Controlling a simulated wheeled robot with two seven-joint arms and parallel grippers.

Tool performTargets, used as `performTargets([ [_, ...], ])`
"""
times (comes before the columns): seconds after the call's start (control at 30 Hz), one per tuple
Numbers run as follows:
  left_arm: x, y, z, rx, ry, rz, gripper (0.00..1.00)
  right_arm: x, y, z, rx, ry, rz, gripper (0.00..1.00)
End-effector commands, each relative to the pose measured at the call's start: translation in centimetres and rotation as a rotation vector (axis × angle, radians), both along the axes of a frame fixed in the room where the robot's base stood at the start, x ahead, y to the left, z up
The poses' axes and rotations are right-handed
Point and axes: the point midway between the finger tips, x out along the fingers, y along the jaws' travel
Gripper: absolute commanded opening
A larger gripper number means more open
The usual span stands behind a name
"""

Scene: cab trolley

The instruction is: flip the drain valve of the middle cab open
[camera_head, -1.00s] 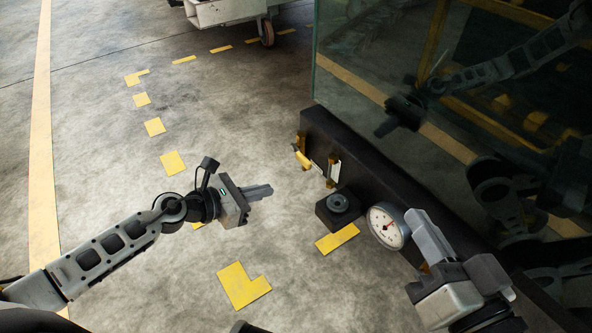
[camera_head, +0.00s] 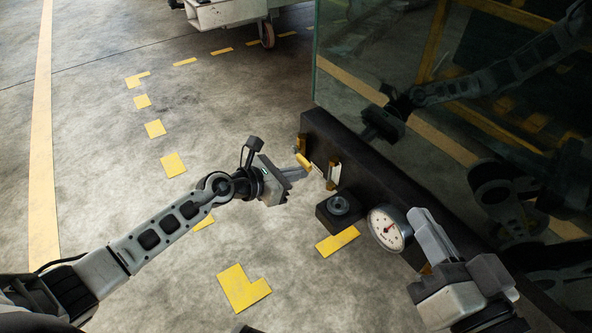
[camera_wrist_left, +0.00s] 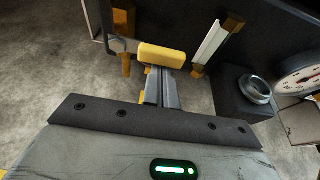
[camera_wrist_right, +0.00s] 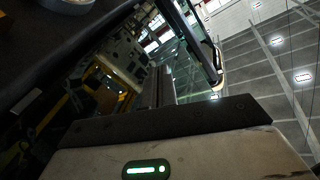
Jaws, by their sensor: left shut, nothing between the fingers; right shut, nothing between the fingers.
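The drain valve's yellow handle (camera_head: 304,161) sticks out from the far end of the cab's black base (camera_head: 370,172). In the left wrist view the handle (camera_wrist_left: 161,55) lies crosswise, just beyond my fingertips. My left gripper (camera_head: 300,173) is shut and empty, its tips at the handle; whether they touch I cannot tell. My right gripper (camera_head: 430,230) is shut and empty beside the dial gauge, away from the valve. The right wrist view shows the cab's glass, not the valve.
A white tube between brass fittings (camera_wrist_left: 210,42) is right of the handle. A black block with a round metal fitting (camera_head: 338,205) and a white dial gauge (camera_head: 388,228) are nearer. Dark glass (camera_head: 400,80) rises above the base.

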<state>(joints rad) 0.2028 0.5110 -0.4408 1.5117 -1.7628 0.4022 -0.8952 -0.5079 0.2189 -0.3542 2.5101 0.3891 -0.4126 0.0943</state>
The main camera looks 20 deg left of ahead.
Motion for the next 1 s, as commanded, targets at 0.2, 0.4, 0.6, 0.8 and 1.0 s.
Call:
performTargets([
  [0.2,-0.02,0.02,-0.04,0.000,0.000,0.000,0.00,-0.01,-0.01,-0.06,0.001,0.001,-0.001,0.00],
  [0.4,-0.04,0.00,0.09,-0.013,0.010,-0.001,0.00,-0.03,0.01,-0.01,0.001,0.006,0.002,0.00],
  [0.6,-0.08,-0.07,0.27,-0.045,0.036,-0.001,0.00,-0.26,0.08,-0.33,0.007,0.032,0.008,0.00],
  [0.8,-0.08,-0.10,0.47,-0.068,0.053,-0.001,0.00,-0.42,0.16,-0.56,0.015,0.057,0.009,0.00],
  [1.0,-0.07,-0.12,0.78,-0.101,0.079,0.000,0.00,-0.57,0.27,-0.61,0.030,0.079,0.012,0.00],
])
